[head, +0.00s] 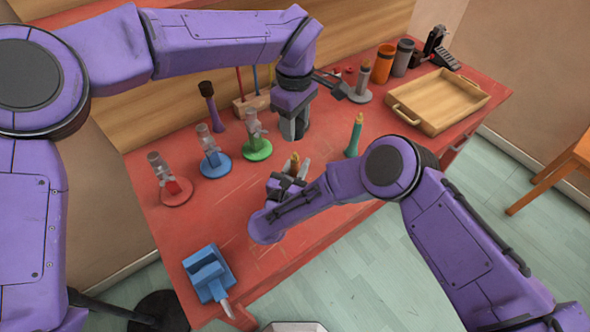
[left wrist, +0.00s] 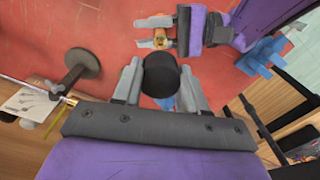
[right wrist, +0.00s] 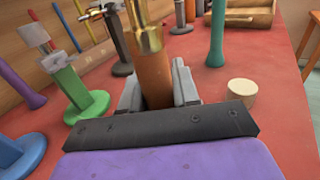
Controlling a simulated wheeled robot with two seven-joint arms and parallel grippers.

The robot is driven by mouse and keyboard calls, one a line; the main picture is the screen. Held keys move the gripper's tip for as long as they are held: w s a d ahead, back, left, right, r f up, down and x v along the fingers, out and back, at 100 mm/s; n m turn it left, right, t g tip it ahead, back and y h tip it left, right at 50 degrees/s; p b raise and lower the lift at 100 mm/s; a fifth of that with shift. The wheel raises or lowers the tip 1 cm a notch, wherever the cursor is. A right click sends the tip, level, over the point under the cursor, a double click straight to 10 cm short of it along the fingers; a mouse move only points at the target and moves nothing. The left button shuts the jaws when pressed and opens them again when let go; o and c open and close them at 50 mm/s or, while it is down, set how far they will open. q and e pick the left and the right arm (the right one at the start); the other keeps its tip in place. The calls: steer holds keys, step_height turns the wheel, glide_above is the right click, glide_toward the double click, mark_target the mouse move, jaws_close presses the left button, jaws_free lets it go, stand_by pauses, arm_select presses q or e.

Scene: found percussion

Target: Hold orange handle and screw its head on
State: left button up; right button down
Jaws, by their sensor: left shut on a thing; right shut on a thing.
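The orange handle (right wrist: 153,75) stands upright with a brass threaded end (right wrist: 146,39) on top. My right gripper (head: 290,178) is shut on it, low over the table; the right wrist view shows the handle between the fingers. The brass tip also shows in the left wrist view (left wrist: 160,39). My left gripper (head: 294,128) is shut on a black cylindrical head (left wrist: 161,76), which is mostly hidden in the head view. The head is apart from the handle, farther back on the table.
Red (head: 175,192), blue (head: 215,165) and green (head: 257,149) stands line the left. A teal handle (head: 353,138) stands to the right. A blue vise (head: 208,274) is at the front edge, a wooden tray (head: 478,97) at far right. A pale cylinder (right wrist: 242,92) is beside the orange handle.

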arm_select(q)
glide_above(295, 153)
steer(key=shift+f, duration=2.25)
steer(key=shift+f, duration=0.85)
steer(key=shift+f, duration=0.6)
steer(key=m, duration=1.3)
